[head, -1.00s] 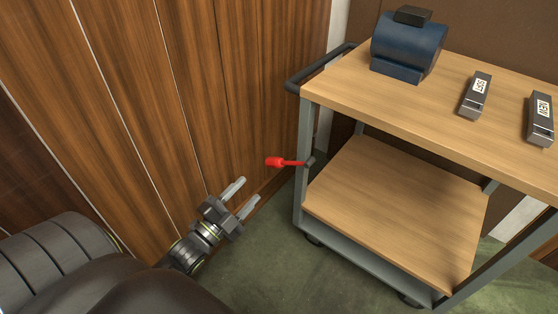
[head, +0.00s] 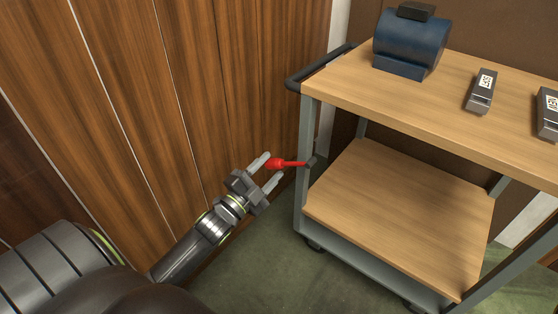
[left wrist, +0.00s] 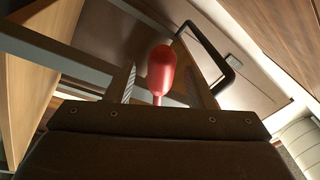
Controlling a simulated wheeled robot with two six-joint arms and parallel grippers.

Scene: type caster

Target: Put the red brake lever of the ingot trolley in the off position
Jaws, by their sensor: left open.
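The red brake lever (head: 288,163) sticks out level to the left from a dark pivot on the near left leg of the ingot trolley (head: 325,88). Its thick red knob is at the left end. My left gripper (head: 269,170) is open, and in the head view its two fingertips appear on either side of the knob. I cannot tell whether they touch it. In the left wrist view the red knob (left wrist: 161,70) shows large and centred just beyond the dark gripper body. My right gripper is not in view.
A blue motor-like block (head: 410,43) and two grey labelled ingots (head: 481,91) (head: 548,112) sit on the trolley's top shelf. The lower shelf (head: 400,215) is empty. A black push handle (head: 318,68) is above the lever. A wood-panelled wall (head: 170,100) stands close on the left.

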